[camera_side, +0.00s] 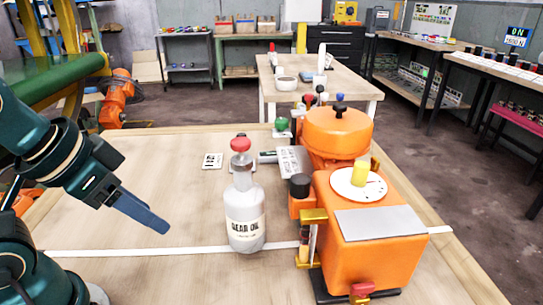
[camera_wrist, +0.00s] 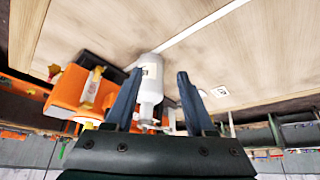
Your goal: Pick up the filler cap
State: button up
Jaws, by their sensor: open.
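The orange gearbox (camera_side: 372,248) stands right of centre in the side view. A black cap (camera_side: 300,187) sits on a small orange neck at its left, and a yellow cylinder (camera_side: 360,173) stands on a white round plate on top. I cannot tell which is the filler cap. My gripper (camera_side: 152,218) is left of the bottle, above the table, pointing down and right. In the wrist view my gripper (camera_wrist: 159,76) has its fingers apart, with the bottle (camera_wrist: 152,72) showing beyond them.
The bottle stands between my gripper and the gearbox. A printed marker card (camera_side: 212,161) lies behind on the wooden table (camera_side: 120,225). A green-topped item (camera_side: 282,127) and a grey box (camera_side: 292,162) stand behind the bottle. The table's left part is mostly clear.

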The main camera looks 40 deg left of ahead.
notch_tip(320, 180, up, 12)
jog(key=m+t+h, duration=0.2)
jog(key=t, duration=0.5)
send_over(293, 187)
jog(key=s+a, duration=0.2)
jog(key=s, duration=0.4)
jog(key=shift+w+d+f, duration=0.3)
jog(key=shift+w+f, duration=0.55)
jog(key=shift+f, duration=1.35)
jog(key=shift+w+d+f, duration=0.3)
jog(key=shift+w+f, duration=0.55)
jog(key=shift+f, duration=1.4)
jog(key=shift+w+d+f, duration=0.3)
jog(key=shift+w+f, duration=0.55)
jog(key=shift+f, duration=1.35)
grip_shut()
